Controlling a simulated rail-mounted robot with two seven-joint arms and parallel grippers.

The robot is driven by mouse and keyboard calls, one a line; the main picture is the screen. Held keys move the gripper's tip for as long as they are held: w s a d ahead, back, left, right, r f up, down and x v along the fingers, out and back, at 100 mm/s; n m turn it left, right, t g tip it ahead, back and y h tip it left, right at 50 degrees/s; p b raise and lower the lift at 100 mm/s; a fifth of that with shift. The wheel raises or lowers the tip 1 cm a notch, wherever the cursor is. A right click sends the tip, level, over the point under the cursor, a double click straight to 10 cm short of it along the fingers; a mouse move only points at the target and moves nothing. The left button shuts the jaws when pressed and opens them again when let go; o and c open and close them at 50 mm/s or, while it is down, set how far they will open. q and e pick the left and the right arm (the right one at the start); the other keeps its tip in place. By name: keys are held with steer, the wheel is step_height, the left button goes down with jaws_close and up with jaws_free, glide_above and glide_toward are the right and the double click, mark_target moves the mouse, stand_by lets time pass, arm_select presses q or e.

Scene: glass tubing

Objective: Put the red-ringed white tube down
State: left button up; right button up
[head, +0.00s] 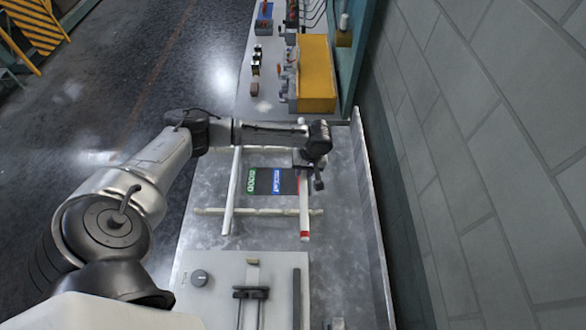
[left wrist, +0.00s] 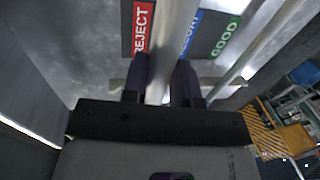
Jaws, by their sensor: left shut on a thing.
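The white tube (head: 304,212) with a red ring (head: 305,234) at its near end lies lengthwise at the right of the label mat. My left gripper (head: 318,182) is shut on it near its middle. In the left wrist view the white tube (left wrist: 166,60) runs between the two dark fingers (left wrist: 163,78). The tube crosses over the near rail (head: 262,211); I cannot tell whether it touches it. The red ring is not visible in the wrist view. My right gripper is not in view.
A second white tube (head: 231,192) lies at the left of the dark mat (head: 287,175), which has green, blue and red labels. A grey device with a knob (head: 199,278) stands in front. A yellow block (head: 317,75) stands behind. A wall runs along the right.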

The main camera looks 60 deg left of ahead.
arm_select(q)
steer(key=shift+s+a+f, duration=0.4)
steer(key=shift+a+f, duration=0.7)
steer(key=shift+f, duration=0.35)
steer(key=shift+s+a+f, duration=0.35)
steer(key=shift+a+f, duration=0.8)
steer(key=shift+f, duration=0.25)
steer(key=shift+s+a+f, duration=0.4)
steer(key=shift+a+f, duration=0.7)
steer(key=shift+f, duration=0.35)
steer(key=shift+f, duration=0.15)
steer(key=shift+f, duration=0.4)
steer(key=o, duration=0.9)
steer(key=shift+o, duration=0.2)
